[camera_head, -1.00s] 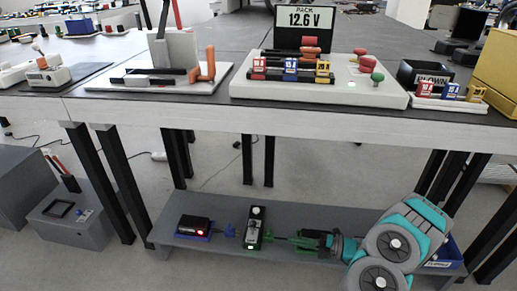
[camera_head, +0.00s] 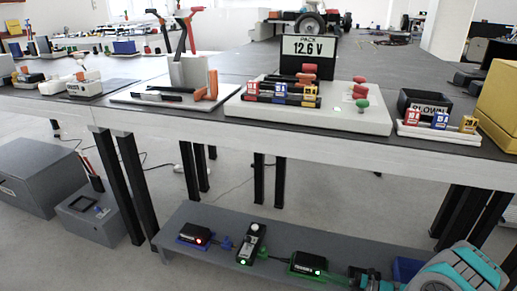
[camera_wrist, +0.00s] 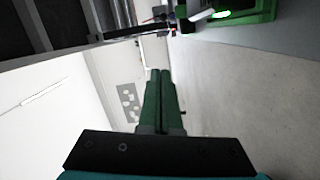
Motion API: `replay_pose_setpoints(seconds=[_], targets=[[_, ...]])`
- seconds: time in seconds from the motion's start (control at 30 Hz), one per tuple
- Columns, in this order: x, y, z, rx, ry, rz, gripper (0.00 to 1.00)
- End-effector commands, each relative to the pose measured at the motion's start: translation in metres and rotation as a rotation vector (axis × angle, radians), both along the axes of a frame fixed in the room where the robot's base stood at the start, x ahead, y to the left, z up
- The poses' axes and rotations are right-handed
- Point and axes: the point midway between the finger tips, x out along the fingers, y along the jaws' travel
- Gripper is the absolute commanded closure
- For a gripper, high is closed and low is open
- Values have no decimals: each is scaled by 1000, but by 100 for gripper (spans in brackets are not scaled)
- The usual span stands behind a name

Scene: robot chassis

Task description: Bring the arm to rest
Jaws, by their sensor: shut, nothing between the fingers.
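My gripper shows in the wrist view (camera_wrist: 160,85), with its two green fingers together and nothing between them. In the head view my teal and grey arm (camera_head: 460,272) is at the bottom right, in front of the low shelf (camera_head: 190,216). The gripper's fingertips are hard to make out in the head view. A green device with a lit lamp (camera_head: 307,264) sits on the shelf to the left of the arm. Part of it also shows at the top of the wrist view (camera_wrist: 245,12), apart from the fingers.
On the shelf are a black device (camera_head: 252,243) and a blue-based device (camera_head: 195,236). The table above holds a white board (camera_head: 310,115) with the "12.6 V" display (camera_head: 308,48), a "BLOWN" bin (camera_head: 425,106) and a yellow box (camera_head: 499,105). Black table legs (camera_head: 125,185) flank the shelf.

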Motion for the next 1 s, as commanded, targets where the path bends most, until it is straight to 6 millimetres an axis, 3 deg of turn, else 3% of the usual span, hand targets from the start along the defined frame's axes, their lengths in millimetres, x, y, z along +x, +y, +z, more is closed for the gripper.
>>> replay_pose_setpoints(seconds=[0.37,0.63,0.87,1.0], targets=[[1,29,39,-71,-145,112,100],[-6,62,82,-157,-335,251,100],[-32,108,140,-271,-628,469,100],[-57,133,170,-332,-822,616,100]])
